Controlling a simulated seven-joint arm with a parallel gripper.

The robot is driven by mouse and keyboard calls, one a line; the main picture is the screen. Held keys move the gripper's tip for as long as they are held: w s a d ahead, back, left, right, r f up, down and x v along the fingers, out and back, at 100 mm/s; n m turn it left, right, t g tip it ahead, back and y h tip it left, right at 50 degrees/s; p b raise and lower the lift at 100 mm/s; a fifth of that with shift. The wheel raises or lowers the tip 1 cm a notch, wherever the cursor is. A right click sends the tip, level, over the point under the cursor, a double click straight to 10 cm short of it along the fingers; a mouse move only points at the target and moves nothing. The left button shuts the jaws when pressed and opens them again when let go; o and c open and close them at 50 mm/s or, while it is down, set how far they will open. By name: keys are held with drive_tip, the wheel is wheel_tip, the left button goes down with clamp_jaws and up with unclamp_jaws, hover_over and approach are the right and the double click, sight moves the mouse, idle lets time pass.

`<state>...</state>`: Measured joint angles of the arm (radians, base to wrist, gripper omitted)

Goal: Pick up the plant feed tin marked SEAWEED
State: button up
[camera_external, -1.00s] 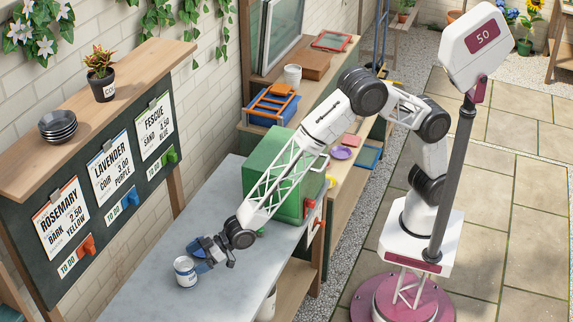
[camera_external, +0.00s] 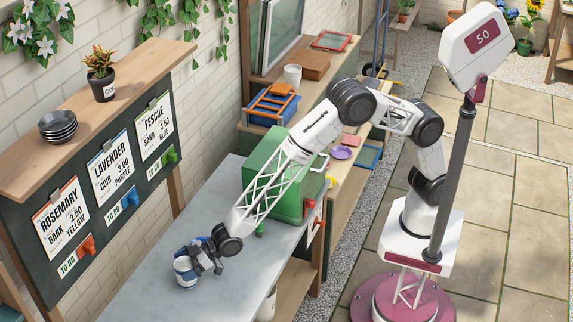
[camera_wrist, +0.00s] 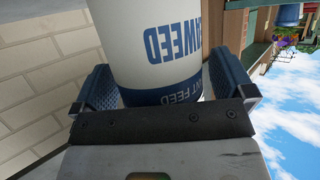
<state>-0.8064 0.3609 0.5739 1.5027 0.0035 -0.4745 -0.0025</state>
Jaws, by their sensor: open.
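The plant feed tin (camera_external: 184,271) is white with a blue band and stands on the pale bench top. In the wrist view the tin (camera_wrist: 158,45) shows blue lettering ending in "WEED" and "T FEED" on its band, both upside down. My gripper (camera_wrist: 165,85) is open, with one blue ribbed finger pad on each side of the tin. I cannot tell whether either pad touches it. In the external view my gripper (camera_external: 196,262) is low over the bench at the tin and hides part of its right side.
A green box (camera_external: 276,170) stands on the bench (camera_external: 150,290) beneath my forearm. A board with plant cards (camera_external: 110,175) and a shelf runs along the left wall. The bench in front of the tin is clear.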

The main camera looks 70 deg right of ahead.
drive_tip(key=shift+c, duration=0.5)
drive_tip(key=c, duration=1)
drive_tip(key=shift+r, duration=0.2)
drive_tip(key=shift+r, duration=0.5)
wheel_tip(320, 180, up, 2)
drive_tip(key=shift+r, duration=0.1)
drive_tip(key=s+d, duration=0.3)
drive_tip(key=s+d+r, duration=0.1)
drive_tip(key=s+d, duration=0.7)
drive_tip(key=shift+s+d+r, duration=0.1)
drive_tip(key=shift+d+r, duration=0.1)
